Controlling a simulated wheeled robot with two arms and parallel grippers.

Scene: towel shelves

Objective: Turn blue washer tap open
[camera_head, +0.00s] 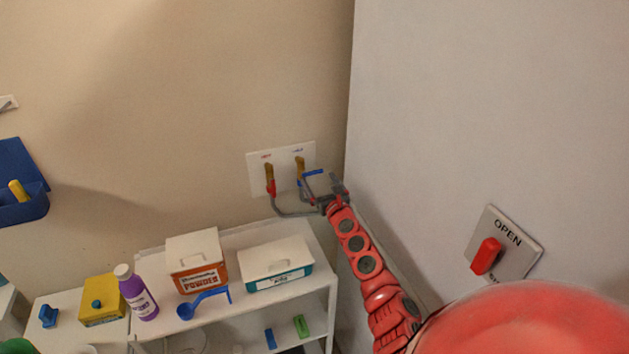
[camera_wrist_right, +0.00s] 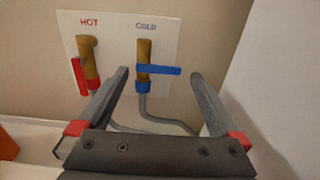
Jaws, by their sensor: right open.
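The blue washer tap (camera_wrist_right: 157,70) sits on a brass valve under the word COLD on a white wall plate (camera_wrist_right: 115,30). Its blue handle lies level, pointing right, in the right wrist view. It also shows in the head view (camera_head: 313,173). My right gripper (camera_wrist_right: 160,92) is open, with its two fingers spread to the left and right of the blue tap. I cannot tell whether a finger touches the handle. In the head view my right gripper (camera_head: 300,196) is at the wall plate. My left gripper is not in view.
A red tap (camera_wrist_right: 79,76) under HOT hangs down beside the blue one. Grey hoses run below both. A shelf (camera_head: 225,310) below holds a powder box (camera_head: 197,262), a white-topped box (camera_head: 276,264) and a purple bottle (camera_head: 138,295). A red OPEN switch (camera_head: 486,256) is on the right wall.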

